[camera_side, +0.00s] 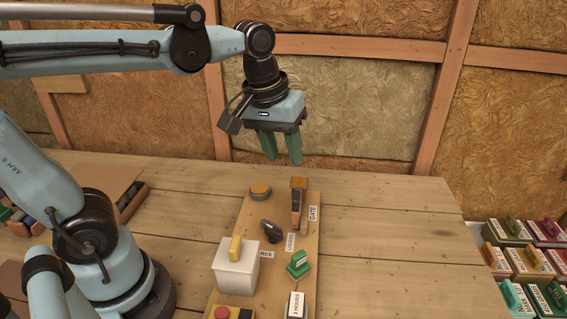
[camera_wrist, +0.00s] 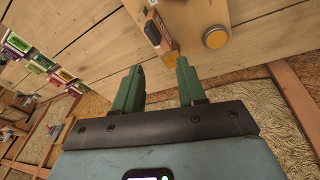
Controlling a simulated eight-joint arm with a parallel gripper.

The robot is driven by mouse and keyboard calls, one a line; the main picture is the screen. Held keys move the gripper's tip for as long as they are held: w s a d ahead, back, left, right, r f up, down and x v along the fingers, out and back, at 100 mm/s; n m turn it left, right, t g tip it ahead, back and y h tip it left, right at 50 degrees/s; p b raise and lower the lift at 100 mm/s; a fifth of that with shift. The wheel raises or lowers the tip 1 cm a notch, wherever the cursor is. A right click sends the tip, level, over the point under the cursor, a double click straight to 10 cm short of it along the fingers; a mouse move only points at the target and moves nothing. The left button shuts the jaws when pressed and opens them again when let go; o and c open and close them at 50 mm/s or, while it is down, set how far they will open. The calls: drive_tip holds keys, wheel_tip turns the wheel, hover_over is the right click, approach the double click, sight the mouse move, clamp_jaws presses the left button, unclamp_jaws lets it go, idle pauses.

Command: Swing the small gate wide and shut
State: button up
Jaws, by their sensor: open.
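The small gate (camera_side: 297,207) is a brown wooden piece with an orange-tan top, standing near the far end of a wooden board, beside a label reading GATE. In the wrist view the gate (camera_wrist: 161,34) shows just beyond the fingers. I cannot tell how far it stands open. My gripper (camera_side: 283,159) has green fingers pointing down. It is open and empty, in the air above the far end of the board and apart from the gate. The fingers (camera_wrist: 159,66) show spread in the wrist view.
The board (camera_side: 270,225) also carries an orange round knob (camera_side: 260,189), a dark lever (camera_side: 271,230), a white box with a yellow handle (camera_side: 236,265), a green-handled piece (camera_side: 298,265) and a red button (camera_side: 221,312). Colourful boxes (camera_side: 525,260) stand right of the table. The table's right side is clear.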

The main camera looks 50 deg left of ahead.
sight(297, 195)
drive_tip(key=shift+w+d+f+n+g, duration=0.4)
drive_tip(key=shift+f+n, duration=0.2)
drive_tip(key=shift+f, duration=1)
drive_tip(key=shift+w+d+f+n+g, duration=0.25)
drive_tip(key=shift+f+n+g, duration=0.35)
drive_tip(key=shift+f, duration=0.95)
drive_tip(key=shift+w+d+f+n+g, duration=0.2)
drive_tip(key=shift+w+f+n+g, duration=0.3)
drive_tip(key=shift+f, duration=1.1)
drive_tip(key=shift+s, duration=0.1)
drive_tip(key=shift+c, duration=0.4)
clamp_jaws()
